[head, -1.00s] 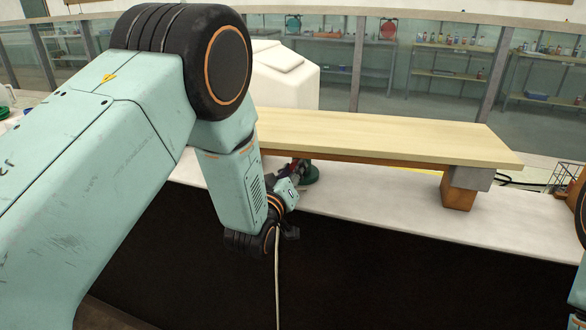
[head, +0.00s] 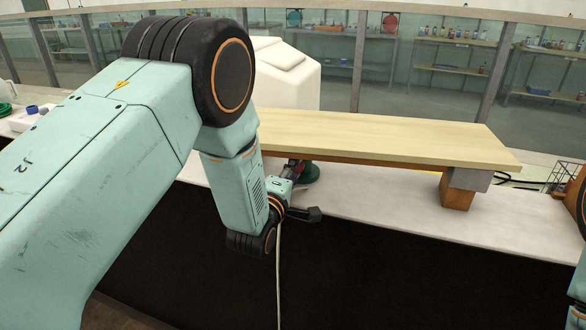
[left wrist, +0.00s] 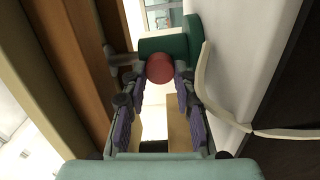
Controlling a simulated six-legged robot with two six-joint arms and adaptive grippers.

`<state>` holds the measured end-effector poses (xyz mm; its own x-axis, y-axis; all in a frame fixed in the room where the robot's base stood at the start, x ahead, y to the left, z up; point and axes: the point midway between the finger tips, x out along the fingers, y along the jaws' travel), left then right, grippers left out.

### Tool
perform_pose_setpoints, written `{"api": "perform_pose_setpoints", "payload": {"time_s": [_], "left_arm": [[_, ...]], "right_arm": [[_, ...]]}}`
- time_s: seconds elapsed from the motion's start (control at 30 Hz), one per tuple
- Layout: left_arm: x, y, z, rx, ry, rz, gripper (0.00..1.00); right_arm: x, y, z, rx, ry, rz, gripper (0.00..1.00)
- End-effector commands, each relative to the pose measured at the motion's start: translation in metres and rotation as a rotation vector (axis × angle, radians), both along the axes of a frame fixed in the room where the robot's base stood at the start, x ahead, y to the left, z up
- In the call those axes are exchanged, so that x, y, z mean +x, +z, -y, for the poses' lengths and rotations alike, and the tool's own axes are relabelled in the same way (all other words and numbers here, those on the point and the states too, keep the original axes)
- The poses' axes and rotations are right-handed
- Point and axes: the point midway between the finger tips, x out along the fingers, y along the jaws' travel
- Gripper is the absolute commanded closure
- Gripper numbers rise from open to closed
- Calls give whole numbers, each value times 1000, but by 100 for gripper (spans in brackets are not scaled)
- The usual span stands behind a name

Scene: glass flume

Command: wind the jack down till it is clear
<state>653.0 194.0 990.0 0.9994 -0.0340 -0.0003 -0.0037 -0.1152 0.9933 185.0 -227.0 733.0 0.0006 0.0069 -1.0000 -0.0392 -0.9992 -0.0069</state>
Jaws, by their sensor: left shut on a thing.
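The jack is green and stands under the plank in the head view (head: 309,174), partly hidden by my left wrist. In the left wrist view its green body (left wrist: 189,36) lies behind a round red knob (left wrist: 160,68). My left gripper (left wrist: 160,82) is shut on the red knob, with a finger on each side. The gripper is mostly hidden in the head view (head: 294,170). A stem on the jack's left side reaches toward the brown beam in the left wrist view; I cannot tell whether they touch. My right gripper is out of view.
The pale plank (head: 400,143) spans above the white bench (head: 370,205). A grey block (head: 470,179) on a brown block (head: 457,194) stands under its right end. A white box (head: 285,80) is behind. A pale cord (head: 278,270) hangs by my wrist.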

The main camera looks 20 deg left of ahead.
Motion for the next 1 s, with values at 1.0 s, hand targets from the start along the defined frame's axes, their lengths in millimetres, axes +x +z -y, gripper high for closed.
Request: {"api": "perform_pose_setpoints", "payload": {"time_s": [1.0], "left_arm": [[0, -1, 1, -730, -2, -24, 100]], "right_arm": [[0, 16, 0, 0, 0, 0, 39]]}}
